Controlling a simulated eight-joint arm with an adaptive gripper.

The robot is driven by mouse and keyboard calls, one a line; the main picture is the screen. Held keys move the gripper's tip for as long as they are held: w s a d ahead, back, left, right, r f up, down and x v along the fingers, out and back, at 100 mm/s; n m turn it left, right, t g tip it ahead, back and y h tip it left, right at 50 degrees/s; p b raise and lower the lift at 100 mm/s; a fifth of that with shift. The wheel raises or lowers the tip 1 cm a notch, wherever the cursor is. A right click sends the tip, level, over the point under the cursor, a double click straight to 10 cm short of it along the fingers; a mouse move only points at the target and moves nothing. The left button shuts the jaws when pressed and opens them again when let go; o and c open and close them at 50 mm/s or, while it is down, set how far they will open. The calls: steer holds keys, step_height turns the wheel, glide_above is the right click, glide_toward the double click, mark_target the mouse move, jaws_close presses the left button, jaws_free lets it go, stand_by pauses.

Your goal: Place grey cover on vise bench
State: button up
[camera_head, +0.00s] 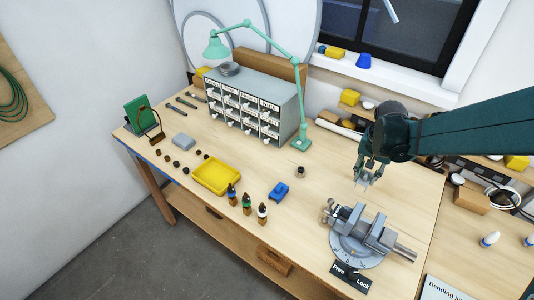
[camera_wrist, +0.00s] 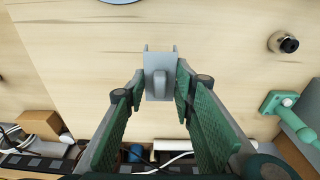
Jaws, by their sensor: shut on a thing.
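My gripper (camera_head: 368,166) is shut on a small grey cover (camera_wrist: 160,82). The cover is a grey channel-shaped piece with a raised middle, held between the green finger pads in the wrist view. In the head view the cover (camera_head: 363,181) hangs just below the fingertips, above the wooden bench. The grey vise (camera_head: 365,235) stands on a round base in front of and below my gripper, with its screw end to the right. Only a rim of what looks like the vise base shows at the top edge of the wrist view.
A green lamp (camera_head: 301,143) and a labelled drawer cabinet (camera_head: 254,108) stand behind to the left. A small dark knob (camera_head: 300,171), a blue part (camera_head: 279,192), small bottles (camera_head: 247,203) and a yellow tray (camera_head: 216,190) lie left.

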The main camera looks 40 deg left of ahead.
steer(key=s+a+r, duration=0.1)
steer(key=s+a, duration=0.3)
steer(key=a, duration=0.6)
steer(key=s+a, duration=0.3)
steer(key=a, duration=0.6)
steer(key=r, duration=0.1)
glide_above(263, 185)
steer(key=shift+s+r+p, duration=0.2)
steer(key=shift+s+p, duration=0.1)
steer(key=shift+p, duration=0.15)
steer(key=shift+f, duration=0.1)
steer(key=shift+f, duration=3.05)
steer(key=shift+f+p, duration=0.3)
steer(key=shift+f, duration=1.6)
steer(key=shift+f, duration=0.15)
